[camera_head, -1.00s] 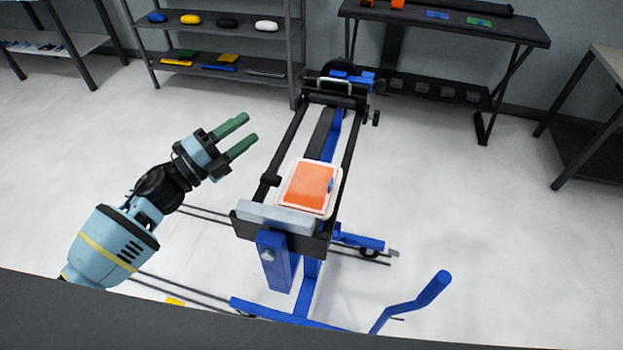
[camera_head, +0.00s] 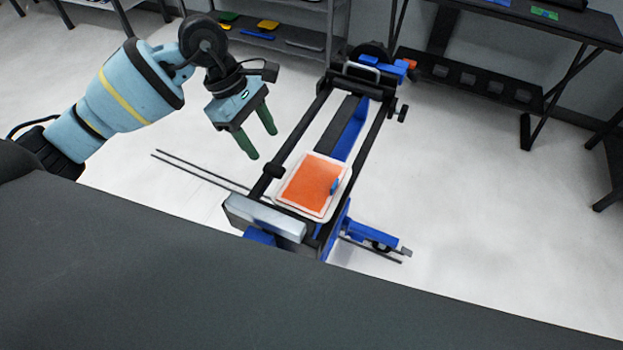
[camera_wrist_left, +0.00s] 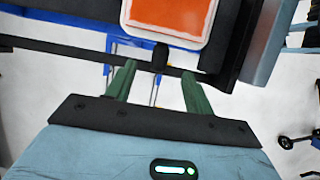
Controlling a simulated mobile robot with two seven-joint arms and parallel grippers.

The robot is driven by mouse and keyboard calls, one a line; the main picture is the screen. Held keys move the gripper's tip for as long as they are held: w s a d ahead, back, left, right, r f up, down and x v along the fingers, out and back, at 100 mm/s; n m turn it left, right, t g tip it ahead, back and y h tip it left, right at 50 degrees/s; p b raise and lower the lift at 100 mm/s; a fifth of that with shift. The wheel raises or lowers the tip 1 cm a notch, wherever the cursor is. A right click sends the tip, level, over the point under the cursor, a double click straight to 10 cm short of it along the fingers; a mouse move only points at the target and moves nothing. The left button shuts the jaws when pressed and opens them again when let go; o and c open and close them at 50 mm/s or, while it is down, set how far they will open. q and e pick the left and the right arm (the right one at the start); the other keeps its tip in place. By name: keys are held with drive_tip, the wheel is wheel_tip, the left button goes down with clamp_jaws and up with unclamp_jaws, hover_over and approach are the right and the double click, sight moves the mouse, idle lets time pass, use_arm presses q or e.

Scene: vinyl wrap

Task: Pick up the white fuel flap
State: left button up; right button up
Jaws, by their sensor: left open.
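The white fuel flap (camera_head: 298,211) lies on the front part of a blue and black stand, in the middle of the head view. An orange sheet (camera_head: 312,182) covers most of its top, leaving a white rim, and a small blue piece (camera_head: 335,186) sits at its right edge. My left gripper (camera_head: 262,143) is open and empty, up and left of the flap, with green fingers pointing down. In the left wrist view the flap (camera_wrist_left: 208,36) shows at the top, beyond the open fingers (camera_wrist_left: 158,72) and apart from them. My right gripper is not in view.
The stand's black rails (camera_head: 303,128) run back from the flap, and a grey block (camera_head: 265,217) sits at its front end. Shelves (camera_head: 285,45) and a dark table (camera_head: 560,28) stand behind. The floor to the right is clear.

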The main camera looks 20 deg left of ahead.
sight(278, 169)
use_arm(q)
drive_tip(key=shift+x, duration=1.3)
drive_tip(key=p+x, duration=0.1)
drive_tip(key=x, duration=0.3)
drive_tip(key=shift+s+d+f, duration=0.15)
drive_tip(key=shift+f, duration=0.4)
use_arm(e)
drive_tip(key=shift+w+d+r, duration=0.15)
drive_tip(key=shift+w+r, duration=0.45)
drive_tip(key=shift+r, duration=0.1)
use_arm(q)
drive_tip(key=shift+c, duration=0.3)
clamp_jaws()
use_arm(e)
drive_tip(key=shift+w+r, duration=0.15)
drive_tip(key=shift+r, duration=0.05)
use_arm(q)
drive_tip(key=shift+r, duration=0.1)
